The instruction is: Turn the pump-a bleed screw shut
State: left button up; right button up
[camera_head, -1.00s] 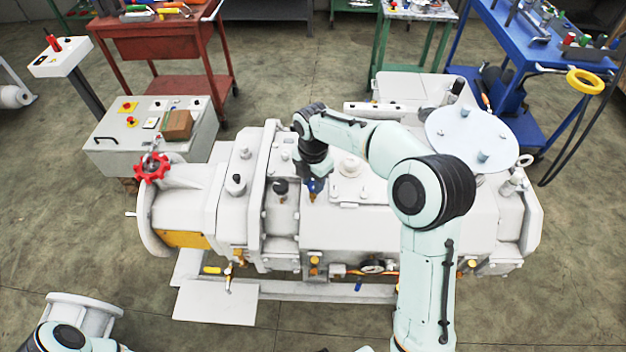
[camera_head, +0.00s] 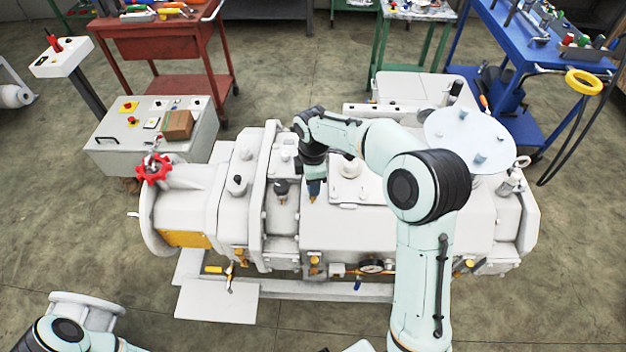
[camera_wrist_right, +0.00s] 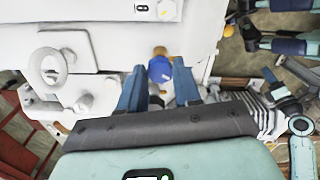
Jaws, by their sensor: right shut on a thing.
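The pump (camera_head: 340,225) is a large white machine across the middle of the head view. In the right wrist view a round blue knob (camera_wrist_right: 160,69), which I take as the bleed screw, sits on a brass fitting (camera_wrist_right: 160,52) against white housing. My right gripper (camera_wrist_right: 158,72) has one blue finger on each side of the knob and is shut on it. In the head view my right gripper (camera_head: 314,188) points down at the pump's top, above a small brass tip; the knob is mostly hidden there. My left gripper is out of view.
A red handwheel (camera_head: 153,169) stands at the pump's left end. A grey control box (camera_head: 160,145) is behind it. A red cart (camera_head: 165,80), a green table (camera_head: 410,45) and a blue bench (camera_head: 540,60) stand further back. Open floor lies in front.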

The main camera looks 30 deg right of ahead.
jog(key=m, duration=0.5)
jog(key=shift+m, duration=0.3)
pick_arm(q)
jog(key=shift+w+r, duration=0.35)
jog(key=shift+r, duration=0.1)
pick_arm(e)
jog(key=m, duration=0.5)
jog(key=shift+m, duration=0.3)
jog(key=o, duration=1.1)
jog(key=shift+c, duration=0.2)
jog(key=shift+r, duration=0.1)
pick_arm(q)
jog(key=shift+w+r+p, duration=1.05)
pick_arm(e)
notch_tip(320, 180, up, 13)
jog(key=shift+r, duration=0.15)
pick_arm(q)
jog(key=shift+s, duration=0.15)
